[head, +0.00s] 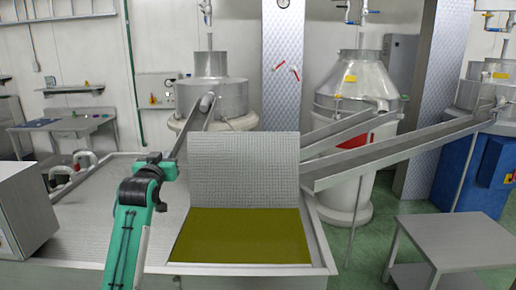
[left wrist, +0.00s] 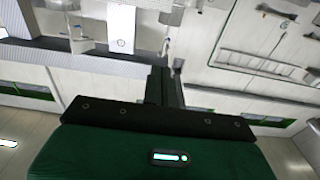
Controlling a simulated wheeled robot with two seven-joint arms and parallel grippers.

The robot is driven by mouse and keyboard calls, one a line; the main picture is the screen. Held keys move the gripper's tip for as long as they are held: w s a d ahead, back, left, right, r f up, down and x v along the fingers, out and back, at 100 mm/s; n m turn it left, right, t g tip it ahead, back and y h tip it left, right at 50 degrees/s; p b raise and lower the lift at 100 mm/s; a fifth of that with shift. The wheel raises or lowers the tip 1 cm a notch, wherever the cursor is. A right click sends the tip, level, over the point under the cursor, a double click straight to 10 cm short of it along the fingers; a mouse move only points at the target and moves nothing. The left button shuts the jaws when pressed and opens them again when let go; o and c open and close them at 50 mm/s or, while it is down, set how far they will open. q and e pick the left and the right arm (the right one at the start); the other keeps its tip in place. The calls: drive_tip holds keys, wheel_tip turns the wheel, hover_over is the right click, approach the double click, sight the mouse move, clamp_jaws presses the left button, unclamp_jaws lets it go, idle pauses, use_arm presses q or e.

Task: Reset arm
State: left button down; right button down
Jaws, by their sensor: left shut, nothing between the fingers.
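My left arm, green and black, comes up from the bottom left in the head view. My left gripper (head: 153,158) is at its upper end, raised above the grey ribbed surface of the large metal tank. In the left wrist view its dark fingers (left wrist: 164,86) are together, with nothing between them. The gripper is small and partly hidden by the wrist in the head view. My right arm and gripper are not in view.
The tank (head: 326,268) has an open section of olive-green liquid (head: 240,236) beside an upright ribbed lid (head: 243,172). Metal chutes (head: 410,150) slope in from the right. A grey table (head: 455,238) stands at right. A metal box (head: 22,212) is at left.

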use_arm(q)
drive_tip(key=s+d+f+g, duration=0.1)
drive_tip(key=s+f+g, duration=0.1)
drive_tip(key=s+f, duration=0.65)
drive_tip(key=s+d+f+m+g, duration=0.1)
drive_tip(key=s+f+g, duration=0.35)
drive_tip(key=f, duration=0.75)
drive_tip(key=s+f+g, duration=0.1)
drive_tip(key=s+f, duration=0.8)
drive_tip(key=f, duration=0.2)
drive_tip(key=s+d+f+g, duration=0.1)
drive_tip(key=s+f+g, duration=0.2)
drive_tip(key=s, duration=0.8)
drive_tip(key=s+f+m+g, duration=0.15)
drive_tip(key=s+f, duration=0.25)
drive_tip(key=s, duration=0.7)
drive_tip(key=s+d+f+n+g, duration=0.1)
drive_tip(key=s+f+g, duration=0.2)
drive_tip(key=s, duration=0.8)
wheel_tip(320, 180, down, 29)
drive_tip(key=g, duration=0.1)
drive_tip(key=s+a+f+g, duration=0.1)
drive_tip(key=s+a+f, duration=0.2)
drive_tip(key=s+f, duration=1.6)
wheel_tip(320, 180, down, 3)
drive_tip(key=shift+s+a+r+m+g, duration=0.1)
drive_tip(key=shift+s+a+m+g, duration=0.15)
drive_tip(key=shift+m, duration=0.2)
drive_tip(key=shift+d, duration=0.1)
